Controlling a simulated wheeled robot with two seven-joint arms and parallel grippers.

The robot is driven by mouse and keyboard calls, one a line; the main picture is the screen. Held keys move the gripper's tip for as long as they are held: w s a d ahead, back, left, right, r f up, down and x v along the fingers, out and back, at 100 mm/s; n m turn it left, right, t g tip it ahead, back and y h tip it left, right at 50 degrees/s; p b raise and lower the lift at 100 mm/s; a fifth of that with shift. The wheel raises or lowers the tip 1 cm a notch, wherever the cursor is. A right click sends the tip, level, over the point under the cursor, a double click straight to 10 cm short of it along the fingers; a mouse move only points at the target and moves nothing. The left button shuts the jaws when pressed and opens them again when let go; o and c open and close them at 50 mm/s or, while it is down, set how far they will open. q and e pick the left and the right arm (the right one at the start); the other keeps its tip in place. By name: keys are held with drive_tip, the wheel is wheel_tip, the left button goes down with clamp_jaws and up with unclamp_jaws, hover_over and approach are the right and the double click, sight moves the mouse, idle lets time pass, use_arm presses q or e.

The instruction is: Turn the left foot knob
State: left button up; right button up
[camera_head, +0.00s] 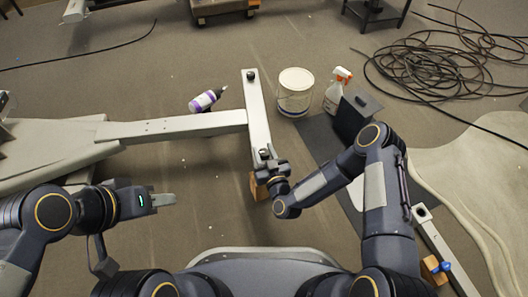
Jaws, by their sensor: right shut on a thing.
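A pale metal foot bar (256,115) lies across the end of a long beam (180,127). A dark knob (251,76) sits at its far end. A second dark knob (264,153) is at its near end, partly hidden by my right gripper (266,163). My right gripper is shut on this near knob; its fingertips are small and partly hidden. My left gripper (165,200) hangs over bare floor left of the bar, holding nothing visible. Its fingers overlap from this angle, so its opening is unclear.
An orange-brown wooden block (258,187) is under the bar's near end. A white bucket (295,91), a spray bottle (338,90) and a purple-labelled bottle (206,101) stand or lie nearby. Coiled black cable (440,70) covers the floor at upper right.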

drive_tip(key=shift+m+h, duration=0.3)
drive_tip(key=shift+h, duration=0.1)
